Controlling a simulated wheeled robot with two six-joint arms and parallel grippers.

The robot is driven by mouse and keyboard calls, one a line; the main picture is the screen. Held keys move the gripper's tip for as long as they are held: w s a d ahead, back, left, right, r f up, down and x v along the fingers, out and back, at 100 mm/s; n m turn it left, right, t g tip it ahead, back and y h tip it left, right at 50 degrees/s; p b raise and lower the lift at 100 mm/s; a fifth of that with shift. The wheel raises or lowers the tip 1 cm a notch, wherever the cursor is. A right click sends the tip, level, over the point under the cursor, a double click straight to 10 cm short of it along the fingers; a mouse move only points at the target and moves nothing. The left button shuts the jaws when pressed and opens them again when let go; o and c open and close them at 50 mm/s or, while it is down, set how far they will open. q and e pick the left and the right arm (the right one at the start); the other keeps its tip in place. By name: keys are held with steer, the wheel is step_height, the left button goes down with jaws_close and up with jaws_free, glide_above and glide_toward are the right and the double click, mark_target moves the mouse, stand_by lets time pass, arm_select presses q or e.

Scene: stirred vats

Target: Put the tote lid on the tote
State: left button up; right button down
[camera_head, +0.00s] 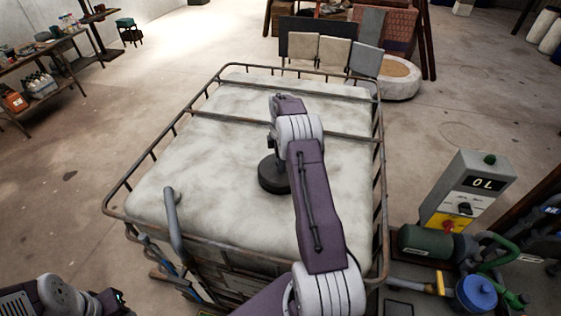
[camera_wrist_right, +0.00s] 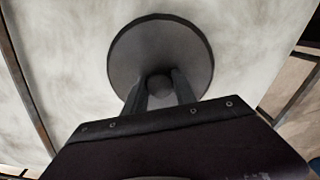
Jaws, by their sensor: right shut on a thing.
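The tote (camera_head: 190,190) is a large pale container in a rusty metal cage, in the middle of the head view. The tote lid (camera_head: 272,178) is a dark round disc over the middle of the tote's pale top. It also shows in the wrist view as a dark disc (camera_wrist_right: 140,50) with a round knob. My right gripper (camera_wrist_right: 160,88) is shut on this knob, with one finger on each side. I cannot tell whether the lid touches the top or hangs just above it. The tote's opening does not show. Part of my left arm shows at the lower left, without its fingers.
Cage bars (camera_head: 285,122) cross the tote's top, and a grey bent pipe (camera_head: 173,225) rises at its front left. A grey control box (camera_head: 468,190) and a green pump (camera_head: 425,242) stand at the right. Open floor lies left of the tote.

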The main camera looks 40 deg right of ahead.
steer(key=shift+f, duration=0.4)
steer(key=c, duration=1.3)
jaws_free()
steer(key=shift+r, duration=0.1)
step_height(320, 180, up, 2)
steer(key=shift+r, duration=4.45)
